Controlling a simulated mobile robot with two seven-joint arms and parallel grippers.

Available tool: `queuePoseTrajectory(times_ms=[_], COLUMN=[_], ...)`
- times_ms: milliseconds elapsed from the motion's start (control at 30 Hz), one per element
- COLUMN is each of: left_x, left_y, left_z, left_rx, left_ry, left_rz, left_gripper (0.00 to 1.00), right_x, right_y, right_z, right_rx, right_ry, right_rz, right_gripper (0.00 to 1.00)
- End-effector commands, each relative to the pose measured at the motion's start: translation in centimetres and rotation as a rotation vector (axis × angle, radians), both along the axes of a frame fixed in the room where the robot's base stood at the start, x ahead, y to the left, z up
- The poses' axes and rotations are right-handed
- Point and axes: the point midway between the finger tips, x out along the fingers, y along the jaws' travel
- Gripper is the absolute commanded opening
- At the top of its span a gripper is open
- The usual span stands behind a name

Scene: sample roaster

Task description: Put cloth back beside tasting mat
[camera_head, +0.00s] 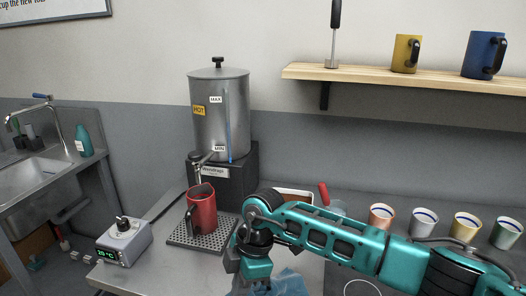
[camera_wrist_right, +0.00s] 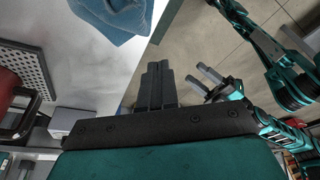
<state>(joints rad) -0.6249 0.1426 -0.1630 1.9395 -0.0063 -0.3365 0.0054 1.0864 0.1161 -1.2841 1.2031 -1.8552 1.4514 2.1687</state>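The blue cloth (camera_head: 290,284) lies at the bottom of the head view, partly hidden by my right arm and cut off by the frame. It also shows at the top of the right wrist view (camera_wrist_right: 122,18), by the counter's edge. My right gripper (camera_wrist_right: 157,68) has its fingers together and nothing visible between them; the cloth is apart from the fingertips in that view. My left gripper (camera_wrist_right: 197,73) shows beyond it with its fingers apart and empty. A pale surface with a printed circle (camera_head: 362,287), possibly the tasting mat, is partly behind my right arm.
A red pitcher (camera_head: 202,210) stands on a drip grate (camera_head: 186,236) under the water boiler (camera_head: 219,110). Several cups (camera_head: 466,226) stand behind my right arm. A shelf (camera_head: 420,80) with mugs hangs above.

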Motion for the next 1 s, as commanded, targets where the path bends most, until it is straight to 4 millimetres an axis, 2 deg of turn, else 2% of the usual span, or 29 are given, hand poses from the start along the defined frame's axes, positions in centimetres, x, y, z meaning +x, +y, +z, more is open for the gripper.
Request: queuePoseTrajectory(times_ms=[33,100,200,300,367,433,567,667,767,833,933,1000], left_x=[0.0,0.0,0.0,0.0,0.0,0.0,0.0,0.0,0.0,0.0,0.0,0.0], left_y=[0.0,0.0,0.0,0.0,0.0,0.0,0.0,0.0,0.0,0.0,0.0,0.0], left_z=[0.0,0.0,0.0,0.0,0.0,0.0,0.0,0.0,0.0,0.1,0.1,0.1], left_rx=[0.0,0.0,0.0,0.0,0.0,0.0,0.0,0.0,0.0,0.0,0.0,0.0], left_ry=[0.0,0.0,0.0,0.0,0.0,0.0,-0.001,-0.001,-0.001,-0.001,-0.002,-0.002], left_rz=[0.0,0.0,0.0,0.0,0.0,0.0,0.0,0.0,0.0,0.0,0.0,0.0], left_gripper=[0.43,0.43,0.43,0.43,0.43,0.43,0.43,0.43,0.43,0.43,0.43,0.43], right_x=[-2.6,-5.7,-8.7,-9.7,-9.4,-8.5,-5.8,-3.8,-2.8,-3.1,-5.0,-7.1], right_y=[2.5,6.0,9.7,11.4,11.5,10.8,7.1,2.7,-2.6,-6.4,-11.9,-15.1], right_z=[-0.7,-0.3,2.0,5.0,6.7,8.2,9.0,7.4,4.1,1.1,-3.7,-6.8], right_rx=[0.149,0.393,0.745,1.066,1.234,1.398,1.588,1.619,1.546,1.444,1.241,1.091], right_ry=[0.062,0.124,0.16,0.14,0.103,0.042,-0.113,-0.243,-0.358,-0.42,-0.471,-0.477], right_rz=[0.055,0.114,0.128,0.059,-0.022,-0.149,-0.459,-0.736,-1.015,-1.196,-1.414,-1.523], right_gripper=[0.0,0.0,0.0,0.0,0.0,0.0,0.0,0.0,0.0,0.0,0.0,0.0])
